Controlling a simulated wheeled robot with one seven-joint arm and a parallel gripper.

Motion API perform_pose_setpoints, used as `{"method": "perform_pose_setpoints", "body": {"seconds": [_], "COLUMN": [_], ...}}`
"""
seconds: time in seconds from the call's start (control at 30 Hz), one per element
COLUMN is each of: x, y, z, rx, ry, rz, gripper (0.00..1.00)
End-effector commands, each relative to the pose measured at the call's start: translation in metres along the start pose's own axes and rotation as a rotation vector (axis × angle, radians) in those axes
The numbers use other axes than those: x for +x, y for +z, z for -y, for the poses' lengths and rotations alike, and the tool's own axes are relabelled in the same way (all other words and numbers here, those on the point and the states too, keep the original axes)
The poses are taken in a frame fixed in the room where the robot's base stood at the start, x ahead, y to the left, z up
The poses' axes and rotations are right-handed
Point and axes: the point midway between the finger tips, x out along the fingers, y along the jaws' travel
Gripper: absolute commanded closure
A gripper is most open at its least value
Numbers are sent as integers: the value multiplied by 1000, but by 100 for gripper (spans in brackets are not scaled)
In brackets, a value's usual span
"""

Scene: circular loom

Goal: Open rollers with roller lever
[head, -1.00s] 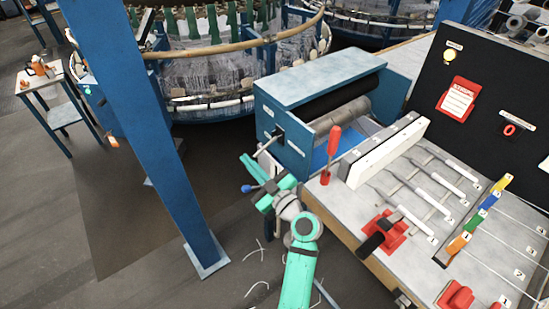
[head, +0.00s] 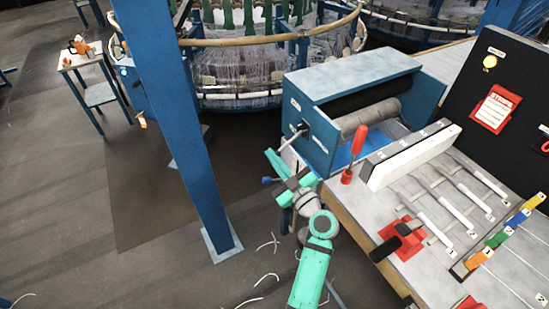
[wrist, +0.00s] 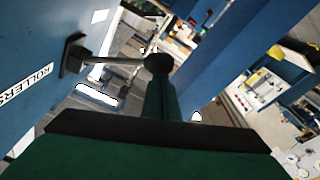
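The roller lever (wrist: 122,61) is a thin grey rod on a dark mount on the side of the blue roller box (head: 318,148); it also shows in the head view (head: 292,139). In the wrist view it ends in a dark round knob (wrist: 158,63). The box wall carries a ROLLERS label (wrist: 27,85). My green gripper (head: 270,154) is at the lever's outer end. In the wrist view its fingers (wrist: 160,95) show as one narrow prong, shut, with their tips at the knob. I cannot tell whether they touch it.
A blue post (head: 185,130) stands left of my arm. The control table (head: 410,185) is at right, with a red-handled lever (head: 355,150) and a red-based black handle (head: 398,243). The circular loom (head: 260,75) is behind.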

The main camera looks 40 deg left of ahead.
Motion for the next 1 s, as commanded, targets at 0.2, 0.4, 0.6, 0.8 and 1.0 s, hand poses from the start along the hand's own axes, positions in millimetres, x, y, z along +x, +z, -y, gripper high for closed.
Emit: {"method": "perform_pose_setpoints", "body": {"seconds": [0.2, 0.4, 0.6, 0.8, 1.0], "x": [1, 14, -25, -64, -85], "y": [1, -32, -34, -35, -35], "z": [0, 0, 0, -4, -5], "rx": [3, -3, 4, 0, -1], "ry": [2, -1, 1, 7, 8], "rz": [13, 2, 3, 4, 4], "gripper": [100, 100, 100, 100, 100]}}
